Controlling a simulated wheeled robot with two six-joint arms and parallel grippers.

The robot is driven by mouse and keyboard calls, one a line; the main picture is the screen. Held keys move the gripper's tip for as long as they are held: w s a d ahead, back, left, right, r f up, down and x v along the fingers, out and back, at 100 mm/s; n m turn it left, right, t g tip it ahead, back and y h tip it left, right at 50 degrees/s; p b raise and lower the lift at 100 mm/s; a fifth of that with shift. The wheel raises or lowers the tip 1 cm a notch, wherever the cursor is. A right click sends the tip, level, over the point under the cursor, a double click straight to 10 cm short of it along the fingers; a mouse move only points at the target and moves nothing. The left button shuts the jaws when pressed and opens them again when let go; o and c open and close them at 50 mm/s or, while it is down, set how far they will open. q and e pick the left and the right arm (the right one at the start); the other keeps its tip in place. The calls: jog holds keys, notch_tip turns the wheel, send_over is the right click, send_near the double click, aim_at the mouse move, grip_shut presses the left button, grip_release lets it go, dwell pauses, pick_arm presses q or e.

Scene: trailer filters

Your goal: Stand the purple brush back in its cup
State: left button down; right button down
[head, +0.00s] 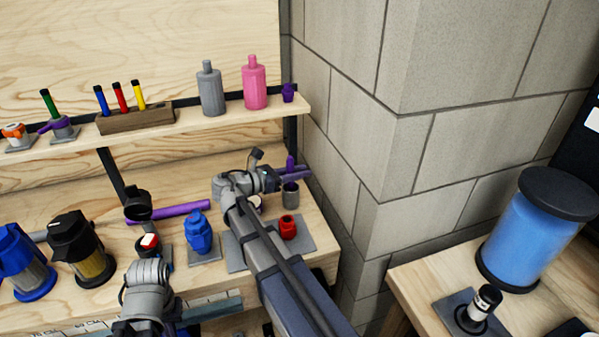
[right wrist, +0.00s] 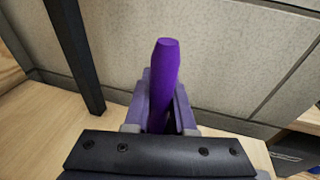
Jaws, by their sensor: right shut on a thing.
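The purple brush (head: 290,162) is upright at the right end of the lower shelf. My right gripper (head: 291,173) is shut on it. In the right wrist view the purple handle (right wrist: 163,80) rises between the fingers (right wrist: 160,117). A grey cup (head: 290,195) stands directly below the gripper. The brush's lower end is hidden, so I cannot tell how deep it sits in the cup. My left arm reaches in at the lower left, and I cannot make out its fingers.
A red cup (head: 288,227) and a blue bottle (head: 198,232) stand near my right forearm. A purple rod (head: 170,212) lies behind the bottle. The upper shelf (head: 225,112) holds bottles and a marker rack. A block wall (head: 350,170) closes off the right.

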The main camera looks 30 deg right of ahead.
jog(key=shift+f+b, duration=0.55)
dwell(0.4)
jog(key=c, duration=0.7)
grip_release()
notch_tip(320, 180, up, 10)
jog(key=p, duration=1)
